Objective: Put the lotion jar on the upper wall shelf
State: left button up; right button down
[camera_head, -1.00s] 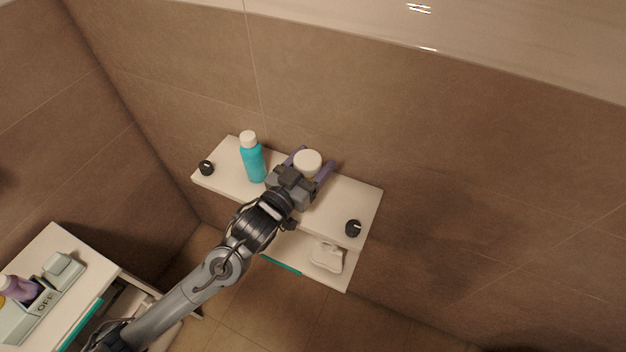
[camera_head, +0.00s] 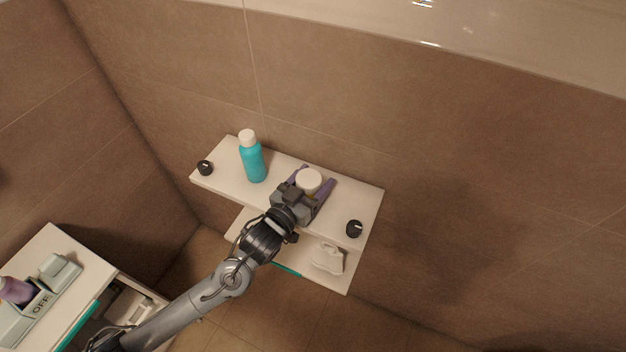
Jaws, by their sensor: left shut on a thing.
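The lotion jar (camera_head: 309,180) has a round cream-white lid and is at the upper wall shelf (camera_head: 221,177), right of its middle. My left gripper (camera_head: 312,187) is shut on the jar, with one purple finger on each side of it. The gripper and wrist hide the jar's lower front, so I cannot tell whether its base touches the shelf board. My right gripper is not in view.
A teal bottle with a white cap (camera_head: 252,160) stands left of the jar on the upper shelf. Black knobs sit at the left end (camera_head: 205,168) and right end (camera_head: 354,229). A lower shelf holds a white object (camera_head: 327,259). A drawer unit (camera_head: 75,305) stands lower left.

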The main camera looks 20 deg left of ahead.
pick_arm(q)
jog(key=shift+f, duration=0.1)
jog(key=o, duration=1.1)
jog(key=v, duration=1.2)
jog(key=shift+p, duration=0.35)
